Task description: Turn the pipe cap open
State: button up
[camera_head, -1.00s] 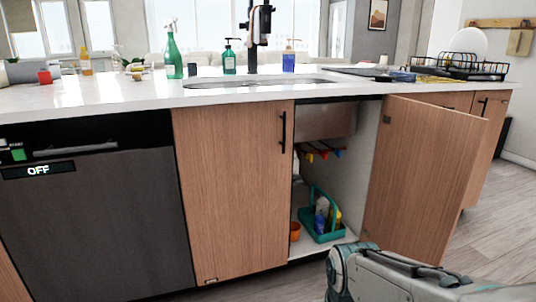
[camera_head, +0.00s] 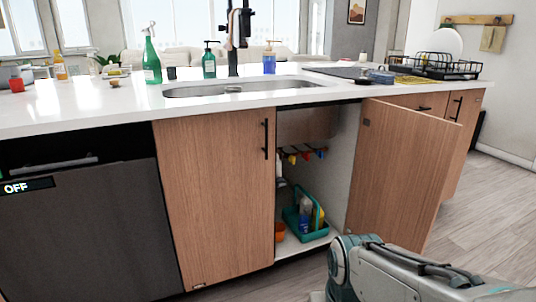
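The under-sink cabinet (camera_head: 337,180) stands open, its right door (camera_head: 405,170) swung out to the right. Inside, below the sink basin, hang several small coloured valve-like pieces (camera_head: 305,155) in red, yellow and blue. A white upright pipe-like piece (camera_head: 281,170) shows at the left edge of the opening, partly hidden by the closed left door. I cannot make out the pipe cap for certain. My arm reaches in at the lower right in front of the open door. My gripper is not in view.
A teal caddy (camera_head: 291,226) with bottles and an orange cup (camera_head: 280,232) stand on the cabinet floor. The closed left door (camera_head: 215,200) and dishwasher (camera_head: 85,220) are to the left. Bottles and a dish rack (camera_head: 447,68) stand on the counter. Wooden floor is free at right.

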aim_at(280, 182)
jog(key=z, duration=1.1)
jog(key=i, duration=1.4)
jog(key=u, duration=1.75)
